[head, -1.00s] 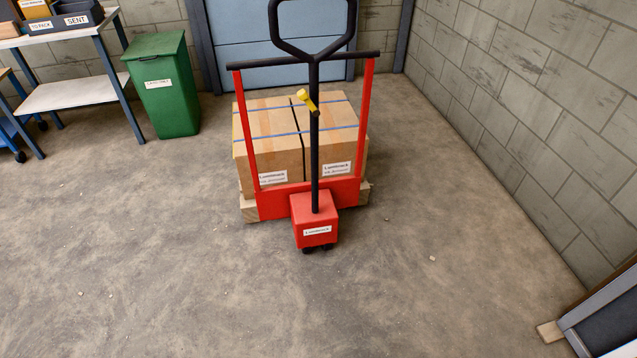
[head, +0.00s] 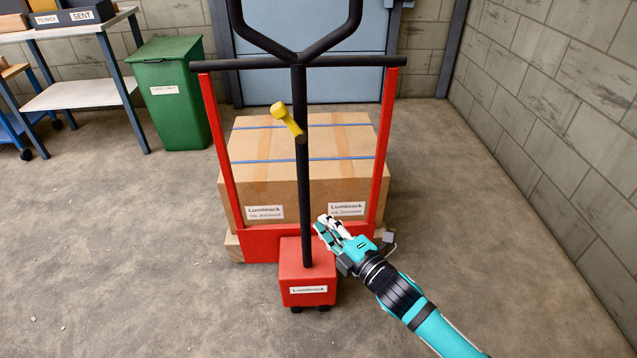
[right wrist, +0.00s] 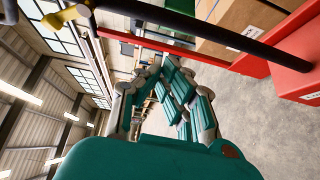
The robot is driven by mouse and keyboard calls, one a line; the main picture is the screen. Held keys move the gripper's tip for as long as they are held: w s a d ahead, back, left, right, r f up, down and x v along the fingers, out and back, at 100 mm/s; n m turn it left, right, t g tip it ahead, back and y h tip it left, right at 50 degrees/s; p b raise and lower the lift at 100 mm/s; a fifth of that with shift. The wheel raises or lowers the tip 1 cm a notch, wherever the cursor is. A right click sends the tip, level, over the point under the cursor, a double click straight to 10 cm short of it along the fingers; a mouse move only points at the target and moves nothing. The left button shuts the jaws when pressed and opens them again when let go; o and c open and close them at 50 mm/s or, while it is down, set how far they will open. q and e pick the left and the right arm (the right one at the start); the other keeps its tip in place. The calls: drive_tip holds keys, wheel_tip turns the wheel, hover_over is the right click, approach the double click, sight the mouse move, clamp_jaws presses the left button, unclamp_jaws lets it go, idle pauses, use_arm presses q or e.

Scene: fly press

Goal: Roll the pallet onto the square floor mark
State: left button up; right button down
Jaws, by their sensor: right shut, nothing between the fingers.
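A red pallet truck (head: 308,282) stands ahead with a black upright shaft, a black looped handle (head: 297,52) and a yellow lever (head: 289,122). Cardboard boxes (head: 262,190) with blue straps sit on a wooden pallet (head: 234,246) behind its red frame. My right gripper (head: 325,226) is shut and empty, just right of the shaft and below the lever, in front of the boxes. In the right wrist view my gripper (right wrist: 165,68) shows with the yellow lever (right wrist: 66,16) and black shaft beyond it. My left gripper and the square floor mark are not in view.
A green bin (head: 174,100) and a table (head: 68,83) stand at the left back. A blue door (head: 310,30) is behind the boxes. A block wall (head: 560,120) runs along the right. Floor is clear at the left and between truck and wall.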

sight(302, 186)
drive_tip(key=shift+n, duration=0.3)
drive_tip(key=x, duration=0.4)
drive_tip(key=d+r+b+x, duration=0.1)
drive_tip(key=x, duration=0.3)
drive_tip(key=w+b+x, duration=0.1)
drive_tip(key=x, duration=0.3)
drive_tip(key=shift+w+r, duration=0.2)
drive_tip(key=shift+w, duration=0.15)
use_arm(q)
drive_tip(key=w+v, duration=0.2)
drive_tip(key=v, duration=0.7)
drive_tip(key=shift+w+r+t, duration=0.15)
drive_tip(key=shift+r+t, duration=0.15)
drive_tip(key=shift+r, duration=0.05)
use_arm(e)
drive_tip(key=shift+d, duration=0.1)
